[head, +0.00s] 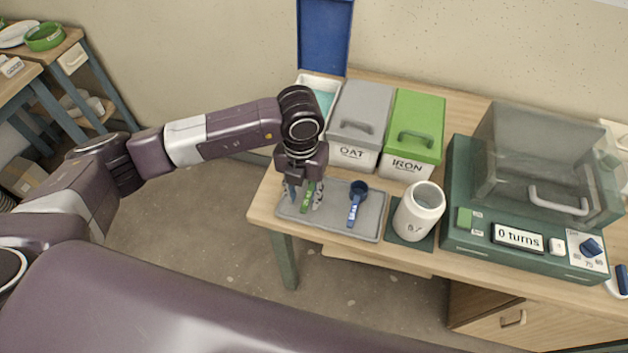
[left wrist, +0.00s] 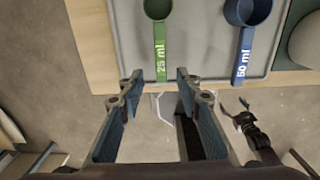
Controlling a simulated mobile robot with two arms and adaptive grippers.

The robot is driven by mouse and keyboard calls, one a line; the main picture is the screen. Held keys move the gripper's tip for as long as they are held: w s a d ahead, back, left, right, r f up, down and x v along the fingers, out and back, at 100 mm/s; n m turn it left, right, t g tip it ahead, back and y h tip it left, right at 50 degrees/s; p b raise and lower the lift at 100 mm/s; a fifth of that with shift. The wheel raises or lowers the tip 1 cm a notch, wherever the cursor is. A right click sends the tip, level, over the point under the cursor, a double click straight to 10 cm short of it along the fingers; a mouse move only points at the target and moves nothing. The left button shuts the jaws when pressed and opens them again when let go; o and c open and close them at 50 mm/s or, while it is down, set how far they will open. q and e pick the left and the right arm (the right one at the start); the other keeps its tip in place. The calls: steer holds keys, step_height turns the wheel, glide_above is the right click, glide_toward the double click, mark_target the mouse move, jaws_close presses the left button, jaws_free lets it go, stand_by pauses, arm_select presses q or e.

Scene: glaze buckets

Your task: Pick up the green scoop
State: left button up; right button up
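The green scoop (head: 307,196) lies on the left part of the grey tray (head: 338,222). In the left wrist view the green scoop (left wrist: 160,40) shows its handle marked 25 ml, pointing down the picture. My left gripper (head: 302,203) is over the tray's left end, around the scoop's place in the head view, partly hiding it. In the left wrist view my left gripper (left wrist: 158,82) is open and empty, with the handle's end just beyond the gap between its fingertips. My right gripper (left wrist: 233,106) appears small and low in the left wrist view, its fingers apart.
A blue scoop (head: 357,203) marked 50 ml lies right of the green one. A white jar (head: 418,211) stands right of the tray. Grey OAT (head: 360,115) and green IRON (head: 413,125) bins stand behind; a green machine (head: 470,205) is at right.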

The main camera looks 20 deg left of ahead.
mark_target(305, 206)
arm_select(q)
steer(key=shift+f+p, duration=0.4)
steer(key=shift+f, duration=1.5)
jaws_close()
